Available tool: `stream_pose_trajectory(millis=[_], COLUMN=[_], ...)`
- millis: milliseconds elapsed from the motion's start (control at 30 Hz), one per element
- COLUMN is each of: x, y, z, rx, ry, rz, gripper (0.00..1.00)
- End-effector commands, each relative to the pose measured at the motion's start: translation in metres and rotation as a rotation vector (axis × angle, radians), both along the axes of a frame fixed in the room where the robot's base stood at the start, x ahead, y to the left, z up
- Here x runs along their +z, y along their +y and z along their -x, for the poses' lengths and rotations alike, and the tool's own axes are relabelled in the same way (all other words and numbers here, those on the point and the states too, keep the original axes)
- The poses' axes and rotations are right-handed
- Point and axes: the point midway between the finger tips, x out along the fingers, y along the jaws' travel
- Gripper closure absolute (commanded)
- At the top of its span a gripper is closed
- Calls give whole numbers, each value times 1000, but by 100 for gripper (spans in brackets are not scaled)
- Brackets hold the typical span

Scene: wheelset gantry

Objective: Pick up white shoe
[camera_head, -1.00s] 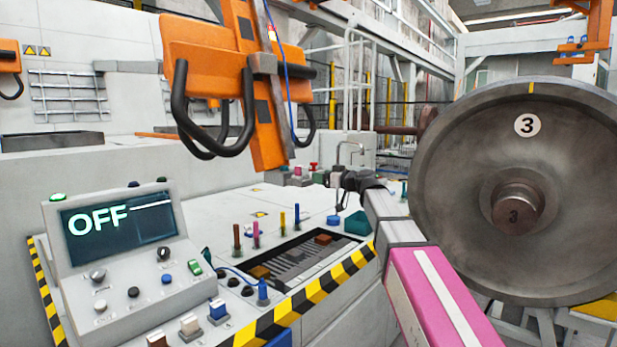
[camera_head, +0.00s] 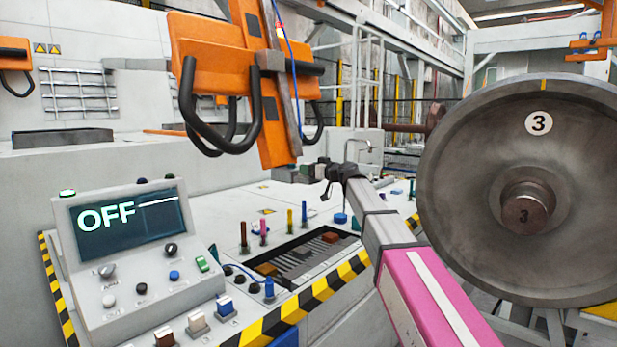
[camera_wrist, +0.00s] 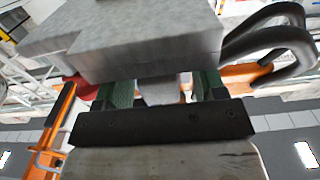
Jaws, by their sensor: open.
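In the wrist view, a large pale grey block (camera_wrist: 140,45) fills the top middle, and a narrower pale stem (camera_wrist: 160,92) comes down from it between my fingers. It may be the white shoe; I cannot be sure. My gripper (camera_wrist: 160,88) is open, with a greenish finger on each side of the stem; I cannot tell whether they touch it. In the head view my gripper (camera_head: 322,177) is at the far side of the white worktop, beside small grey blocks (camera_head: 288,174), and partly hides that spot.
A control panel reading OFF (camera_head: 125,215) stands at the front left. Upright coloured pegs (camera_head: 263,228) stand beside a dark recessed tray (camera_head: 345,248). An orange handling frame with black handles (camera_head: 240,60) hangs above the worktop. A large wheel (camera_head: 490,150) stands close on the right.

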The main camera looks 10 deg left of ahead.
Motion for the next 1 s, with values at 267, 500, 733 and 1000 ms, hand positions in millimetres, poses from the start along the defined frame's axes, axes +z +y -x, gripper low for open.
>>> stream_pose_trajectory(millis=[267, 500, 733, 1000], x=[0, 0, 1, 16], y=[9, 8, 9, 9], z=[-5, -5, -5, -5], rx=[-1, -1, 0, 0], ry=[0, 0, 0, -1], rz=[0, 0, 0, -1], gripper=[36, 68, 68, 68])
